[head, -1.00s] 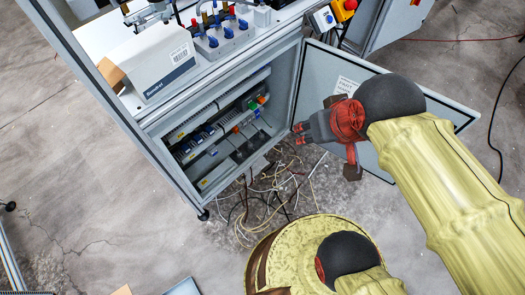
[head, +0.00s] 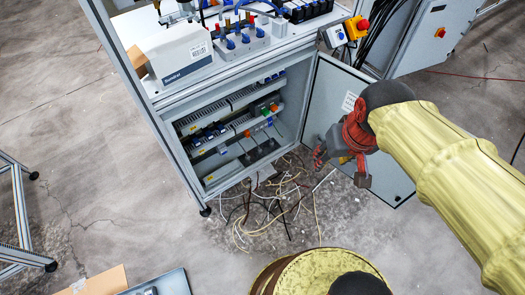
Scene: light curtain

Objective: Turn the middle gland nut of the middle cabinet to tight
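The open cabinet (head: 205,186) stands left of my gripper, with its door (head: 325,95) swung out to the right. On its floor several small dark upright parts (head: 259,151) stand in a row with thin rods. They may be the gland nuts, but they are too small to tell how each is turned. My gripper (head: 318,158) is in front of the door, to the right of the cabinet opening and apart from the dark parts. Its red-padded fingertips point left and down. Nothing shows between them, and their gap is unclear.
Loose cables (head: 270,205) spill on the floor below the cabinet. A white box (head: 180,55) and a panel with blue knobs (head: 240,40) sit on the bench above. Another cabinet (head: 437,35) with a red switch stands at the upper right.

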